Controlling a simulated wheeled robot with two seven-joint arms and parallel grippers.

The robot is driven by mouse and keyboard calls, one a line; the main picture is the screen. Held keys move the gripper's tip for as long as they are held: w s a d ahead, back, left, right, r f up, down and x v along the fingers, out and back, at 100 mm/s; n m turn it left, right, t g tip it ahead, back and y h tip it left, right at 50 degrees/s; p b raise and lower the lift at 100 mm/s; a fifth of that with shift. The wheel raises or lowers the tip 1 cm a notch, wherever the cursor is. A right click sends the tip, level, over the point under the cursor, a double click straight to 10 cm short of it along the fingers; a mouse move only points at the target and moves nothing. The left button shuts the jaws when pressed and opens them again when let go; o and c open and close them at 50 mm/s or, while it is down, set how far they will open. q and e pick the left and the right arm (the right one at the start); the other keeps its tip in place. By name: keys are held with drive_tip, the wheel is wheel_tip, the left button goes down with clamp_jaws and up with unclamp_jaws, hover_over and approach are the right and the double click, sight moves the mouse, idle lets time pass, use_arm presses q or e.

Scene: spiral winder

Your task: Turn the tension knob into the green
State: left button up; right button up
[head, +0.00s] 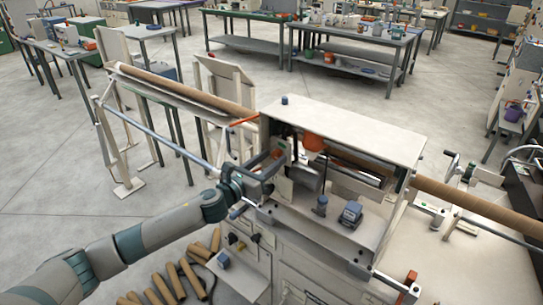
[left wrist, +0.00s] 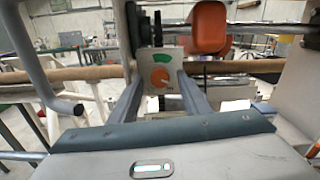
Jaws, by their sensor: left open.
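The tension knob (left wrist: 161,78) is a small orange disc on a pale plate in the left wrist view. A green patch (left wrist: 160,57) is on the plate just above it. A pale mark on the knob seems to point to the lower right, away from the green. My left gripper (left wrist: 158,86) is open, with one finger on each side of the knob. I cannot tell whether the fingers touch it. In the head view my left gripper (head: 275,163) is at the left end of the winder (head: 345,126), and the knob is mostly hidden. My right gripper is not in view.
An orange part (left wrist: 208,28) and a metal shaft sit just above the plate. A long brown tube (head: 190,88) lies on a rack at the left, and another (head: 480,204) extends to the right.

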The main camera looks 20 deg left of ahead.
use_arm(q)
drive_tip(key=shift+w+d, duration=0.1)
drive_tip(key=shift+w, duration=0.25)
drive_tip(key=c, duration=1)
drive_tip(key=shift+c, duration=0.2)
drive_tip(key=shift+n, duration=0.3)
